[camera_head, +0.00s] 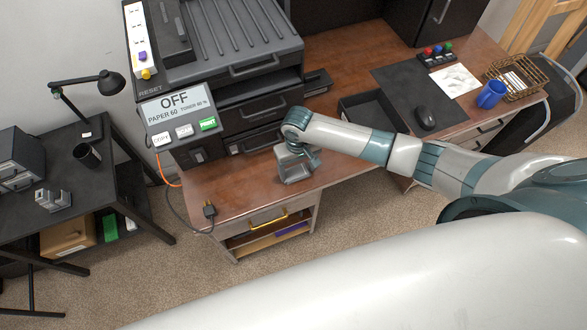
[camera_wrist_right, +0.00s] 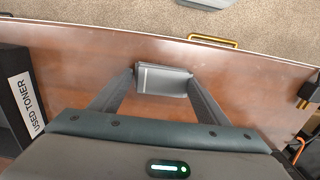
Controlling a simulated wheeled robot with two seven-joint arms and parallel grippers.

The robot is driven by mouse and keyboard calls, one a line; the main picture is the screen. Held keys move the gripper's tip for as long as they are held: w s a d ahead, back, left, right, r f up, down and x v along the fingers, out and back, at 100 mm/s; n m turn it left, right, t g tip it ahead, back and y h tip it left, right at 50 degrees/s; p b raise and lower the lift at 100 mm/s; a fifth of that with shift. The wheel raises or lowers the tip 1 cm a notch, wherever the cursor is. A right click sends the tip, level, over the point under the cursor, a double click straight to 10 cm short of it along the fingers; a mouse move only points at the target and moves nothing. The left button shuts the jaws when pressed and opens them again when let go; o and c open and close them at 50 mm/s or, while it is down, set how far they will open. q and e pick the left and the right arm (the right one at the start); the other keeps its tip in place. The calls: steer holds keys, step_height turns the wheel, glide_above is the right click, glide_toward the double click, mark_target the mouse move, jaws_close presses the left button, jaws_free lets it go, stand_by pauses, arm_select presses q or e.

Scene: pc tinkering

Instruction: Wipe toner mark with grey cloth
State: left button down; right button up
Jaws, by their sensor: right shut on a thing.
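My right gripper (camera_head: 296,170) points down over the left front part of the brown desk, near the printer. In the right wrist view, the two fingers of this gripper (camera_wrist_right: 163,84) are shut on the grey cloth (camera_wrist_right: 163,80), which looks like a small folded pad. The cloth is close to the desk top; I cannot tell whether it touches. I cannot make out the toner mark in either view; the gripper and cloth hide part of the desk. My left gripper is not in view.
The printer (camera_head: 226,122) stands left of my right gripper, with its panel (camera_head: 178,105) reading OFF. A black open tray (camera_head: 372,112), labelled USED TONER in the wrist view (camera_wrist_right: 22,104), lies to the right. A plug (camera_head: 209,211) hangs at the desk's left front.

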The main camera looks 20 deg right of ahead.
steer(key=shift+a, duration=0.1)
stand_by(0.3)
steer(key=shift+a+p, duration=0.5)
steer(key=shift+a, duration=0.6)
steer(key=shift+d, duration=0.15)
steer(key=shift+s+d+f+p, duration=0.1)
steer(key=shift+d+p, duration=0.2)
steer(key=shift+d, duration=0.85)
steer(key=shift+a, duration=0.1)
steer(key=shift+s+a+p, duration=0.1)
steer(key=shift+a+p, duration=0.25)
steer(key=shift+a, duration=0.9)
